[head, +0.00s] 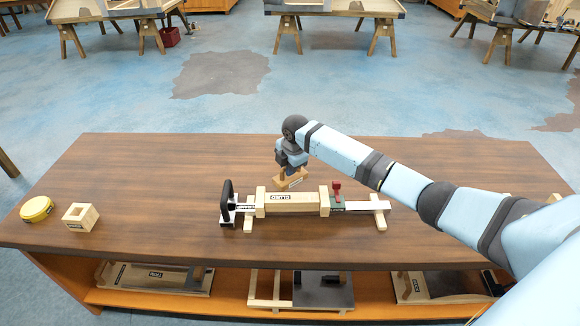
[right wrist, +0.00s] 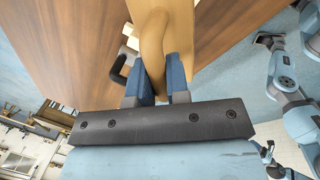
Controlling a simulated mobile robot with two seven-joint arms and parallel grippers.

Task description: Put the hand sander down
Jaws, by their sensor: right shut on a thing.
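The hand sander (head: 292,180) is a small light-wood block with a label, behind the wooden frame near the middle of the table. My right gripper (head: 291,160) comes down over it from above and is shut on it. In the right wrist view, the blue fingers of the right gripper (right wrist: 160,82) close on the wooden handle of the sander (right wrist: 153,38). I cannot tell whether its underside touches the brown table top (head: 180,170). My left gripper is not in view.
Just in front of the sander lies a wooden frame (head: 288,203) with a black-handled tool (head: 227,203) and a red knob (head: 336,190). A yellow tin (head: 37,209) and a small wooden box (head: 81,216) stand at left. The table's left-centre is clear. Boards lie on the shelf (head: 225,302) below.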

